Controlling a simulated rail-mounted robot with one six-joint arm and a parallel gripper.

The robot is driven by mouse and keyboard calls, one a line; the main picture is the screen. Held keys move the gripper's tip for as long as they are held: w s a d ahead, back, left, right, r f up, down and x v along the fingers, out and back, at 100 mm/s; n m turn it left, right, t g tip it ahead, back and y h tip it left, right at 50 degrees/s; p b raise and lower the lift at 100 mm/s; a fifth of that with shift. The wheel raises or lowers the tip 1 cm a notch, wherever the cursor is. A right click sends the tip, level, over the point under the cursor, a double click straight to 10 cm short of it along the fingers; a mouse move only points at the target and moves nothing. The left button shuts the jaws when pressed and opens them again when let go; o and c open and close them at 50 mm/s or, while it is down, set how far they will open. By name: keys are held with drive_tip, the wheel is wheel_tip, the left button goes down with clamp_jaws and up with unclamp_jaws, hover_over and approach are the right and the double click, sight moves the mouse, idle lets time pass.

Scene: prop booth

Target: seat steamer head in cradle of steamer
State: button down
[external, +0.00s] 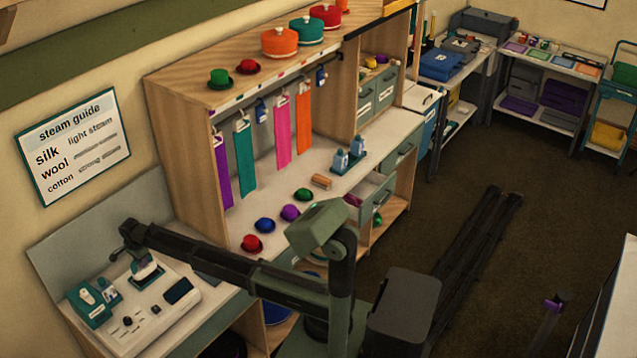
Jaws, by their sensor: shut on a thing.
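The steamer (160,318) is a white unit with small knobs and a dark panel, on the grey worktop at the lower left. My arm reaches left over it, and my gripper (140,257) points down above its back part. It is shut on a small white piece, which looks like the steamer head (148,270). Right below the head is a dark teal holder that looks like the cradle (146,283). The head seems at or just above it; I cannot tell whether they touch. The fingertips are small and partly hidden.
A teal block with white items (88,303) stands left of the cradle. A dark panel (179,291) lies to the right. The tall wooden shelf (175,160) with hats and hanging cloth strips stands behind. A steam guide sign (70,145) hangs on the wall.

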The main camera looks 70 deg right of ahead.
drive_tip(key=shift+f+b, duration=0.9)
drive_tip(key=shift+f, duration=0.05)
drive_tip(key=shift+f, duration=0.1)
drive_tip(key=shift+f+b, duration=0.5)
drive_tip(key=shift+b, duration=0.15)
drive_tip(key=c, duration=0.9)
unclamp_jaws()
drive_tip(key=shift+c, duration=0.2)
drive_tip(key=shift+r, duration=0.1)
